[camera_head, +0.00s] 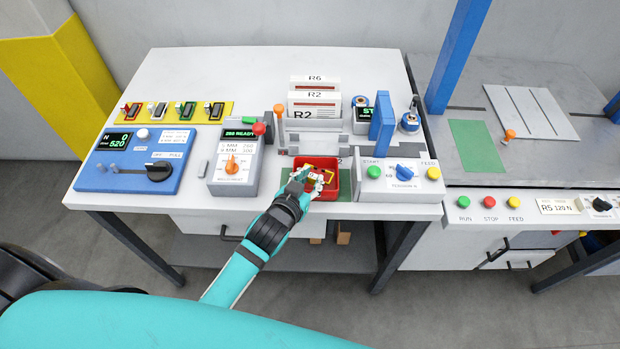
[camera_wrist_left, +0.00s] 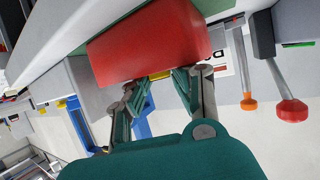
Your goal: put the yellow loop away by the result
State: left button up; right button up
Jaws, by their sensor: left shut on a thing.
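The red tray (camera_head: 331,191) stands near the front edge of the white table, on a green mat, and holds small pieces with yellow parts. My left gripper (camera_head: 318,180) reaches over this tray and hides much of what is in it. In the left wrist view the outside of the red tray (camera_wrist_left: 150,45) lies just past my left gripper (camera_wrist_left: 163,88). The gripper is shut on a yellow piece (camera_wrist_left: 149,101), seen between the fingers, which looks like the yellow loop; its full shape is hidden. My right gripper is not in view.
Behind the tray stand cards marked R6 and R2 (camera_head: 315,103). A grey tester (camera_head: 236,165) reading 260 READY is left of it, and a button box (camera_head: 403,180) is right. A yellow strip (camera_head: 172,111) with several small devices and a blue panel (camera_head: 135,160) lie farther left.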

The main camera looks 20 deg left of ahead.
pick_arm(q)
jog(key=shift+s+f, duration=0.1)
jog(key=shift+f, duration=0.15)
